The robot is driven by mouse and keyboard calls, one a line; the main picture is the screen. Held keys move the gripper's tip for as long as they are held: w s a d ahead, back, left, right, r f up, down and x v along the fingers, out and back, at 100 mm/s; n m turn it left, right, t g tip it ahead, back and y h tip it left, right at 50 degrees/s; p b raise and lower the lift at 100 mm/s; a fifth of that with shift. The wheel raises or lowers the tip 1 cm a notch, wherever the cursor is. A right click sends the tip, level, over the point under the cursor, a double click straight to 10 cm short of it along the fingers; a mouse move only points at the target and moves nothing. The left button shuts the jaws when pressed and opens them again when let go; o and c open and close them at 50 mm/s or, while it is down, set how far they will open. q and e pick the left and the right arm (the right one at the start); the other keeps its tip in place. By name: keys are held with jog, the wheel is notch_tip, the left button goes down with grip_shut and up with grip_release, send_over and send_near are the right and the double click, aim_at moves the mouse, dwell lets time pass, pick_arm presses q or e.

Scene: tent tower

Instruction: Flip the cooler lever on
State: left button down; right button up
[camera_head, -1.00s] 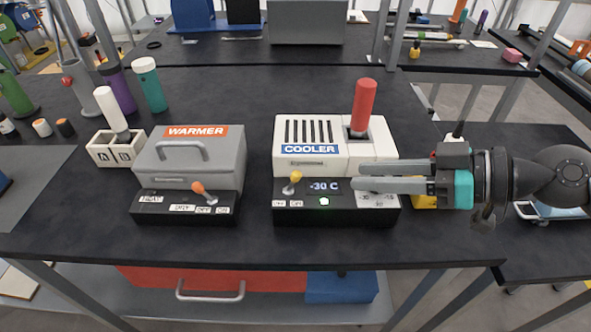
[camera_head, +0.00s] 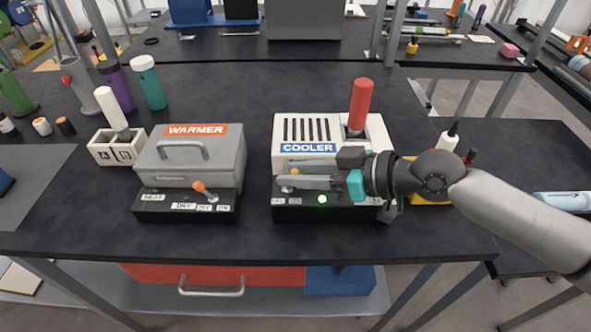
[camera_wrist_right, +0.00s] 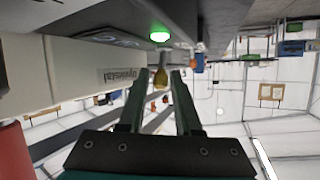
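The cooler (camera_head: 357,159) is a white box on a black control base, with a blue COOLER label. My right gripper (camera_head: 286,178) reaches in from the right across the panel. A green light (camera_head: 322,199) glows on the panel. The gripper hides the temperature display. My left gripper is not in view.
A grey warmer (camera_head: 215,165) with an orange-knobbed lever (camera_head: 204,191) stands left of the cooler. A red cylinder (camera_head: 360,103) stands in the cooler's top. A yellow object (camera_head: 428,193) is behind my right arm. The table's front strip is clear.

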jog(key=shift+a+f, duration=0.1)
jog(key=shift+a, duration=0.1)
jog(key=shift+c, duration=0.3)
grip_shut()
